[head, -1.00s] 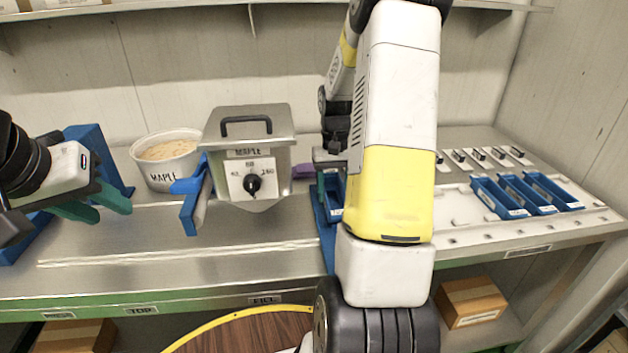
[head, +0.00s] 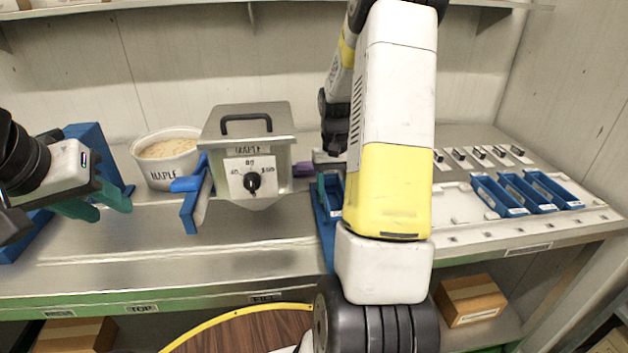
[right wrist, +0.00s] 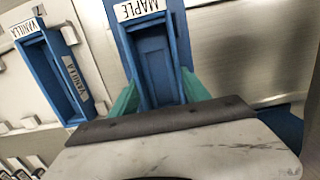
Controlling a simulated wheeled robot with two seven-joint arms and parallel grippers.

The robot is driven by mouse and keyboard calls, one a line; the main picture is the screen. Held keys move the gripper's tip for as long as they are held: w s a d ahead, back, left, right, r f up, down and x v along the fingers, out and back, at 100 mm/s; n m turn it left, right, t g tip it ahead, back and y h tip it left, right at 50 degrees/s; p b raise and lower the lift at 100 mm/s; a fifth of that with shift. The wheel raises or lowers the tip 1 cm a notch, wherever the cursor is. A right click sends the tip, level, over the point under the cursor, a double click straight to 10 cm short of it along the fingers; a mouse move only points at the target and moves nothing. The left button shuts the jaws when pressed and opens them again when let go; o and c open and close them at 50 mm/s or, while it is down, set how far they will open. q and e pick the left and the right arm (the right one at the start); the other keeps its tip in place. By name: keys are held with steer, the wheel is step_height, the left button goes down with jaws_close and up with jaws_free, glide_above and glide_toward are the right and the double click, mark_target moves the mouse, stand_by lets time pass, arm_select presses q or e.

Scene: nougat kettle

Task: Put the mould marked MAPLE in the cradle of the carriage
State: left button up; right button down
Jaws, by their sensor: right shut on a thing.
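The blue MAPLE mould (right wrist: 153,62) lies between the teal fingers of my right gripper (right wrist: 160,95) in the right wrist view, its label at the far end. My right gripper is shut on it. In the head view my right arm hides most of it; part of a blue tray (head: 333,190) shows left of the arm. A blue part (head: 325,232) reaches the counter's front edge there; I cannot tell whether it is the carriage, and no cradle shows clearly. My left gripper (head: 112,211) hangs empty at the far left, fingers apart.
Three blue moulds (head: 498,197) sit at right; a VANILLA mould (right wrist: 52,82) shows in the wrist view.

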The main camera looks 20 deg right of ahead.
steer(key=shift+c, duration=2.2)
jaws_free()
steer(key=o, duration=0.4)
step_height(320, 180, up, 8)
